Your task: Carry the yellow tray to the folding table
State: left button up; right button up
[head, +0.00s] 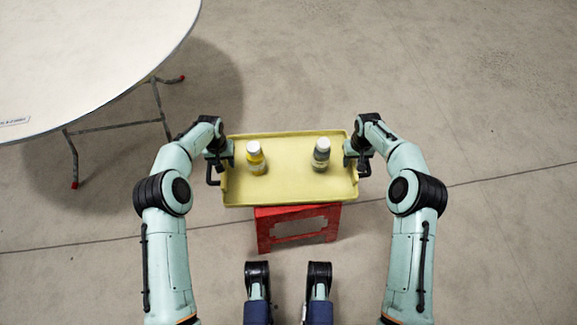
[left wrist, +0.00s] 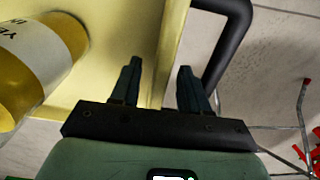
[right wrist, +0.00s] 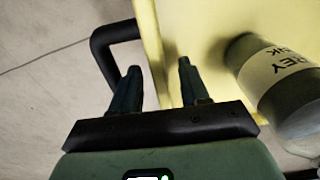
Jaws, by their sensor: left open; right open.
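The yellow tray (head: 290,180) rests on a red stool in the head view, with a black handle at each short side. A yellow bottle (head: 256,158) and a grey bottle (head: 321,154) with white caps stand on it. My left gripper (left wrist: 155,85) is open at the tray's left side, its fingers apart on either side of the tray's edge, close to the left black handle (left wrist: 232,45). My right gripper (right wrist: 158,80) is open at the right side, its fingers likewise about the tray's edge beside the right handle (right wrist: 103,50). Whether the fingers touch the tray is unclear. The folding table (head: 90,55) stands at upper left.
The red stool (head: 297,228) is under the tray's front part. The folding table's thin legs (head: 115,127) reach the floor left of my left arm. The concrete floor (head: 480,90) to the right and behind the tray is clear.

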pick_arm(q)
jog(key=shift+f, duration=0.65)
pick_arm(e)
jog(key=shift+f, duration=0.65)
pick_arm(q)
grip_shut()
pick_arm(e)
grip_shut()
pick_arm(q)
jog(key=shift+r, duration=0.3)
pick_arm(e)
jog(key=shift+r, duration=0.25)
